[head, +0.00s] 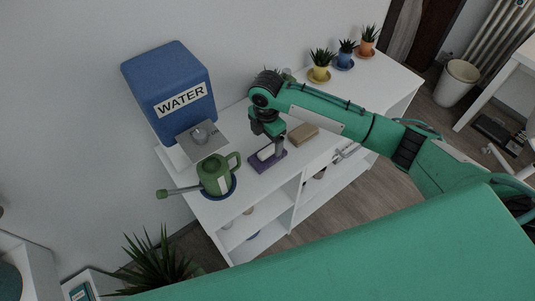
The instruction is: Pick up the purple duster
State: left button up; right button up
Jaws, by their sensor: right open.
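The purple duster (256,165) lies on the white shelf desk (292,176), near its front edge and to the right of the green watering can. It looks like a flat purple piece with a pale part on top. My right gripper (272,150) points down right over the duster, with its fingers at or close to the pale part. It is open. The gripper hides some of the duster, and I cannot tell whether they touch. My left gripper is not in view.
A green watering can (214,177) stands on a blue saucer to the left, below a blue water box (170,88). A brown block (303,133) lies just right of the gripper. Potted plants (320,73) line the desk's back.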

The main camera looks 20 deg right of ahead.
aim_at(267, 150)
notch_tip(267, 150, down, 3)
jog(key=shift+r, duration=0.15)
notch_tip(267, 150, down, 4)
jog(key=shift+w+f+p, duration=0.1)
jog(key=shift+p, duration=0.8)
jog(key=shift+f, duration=0.5)
jog(key=c, duration=1.1)
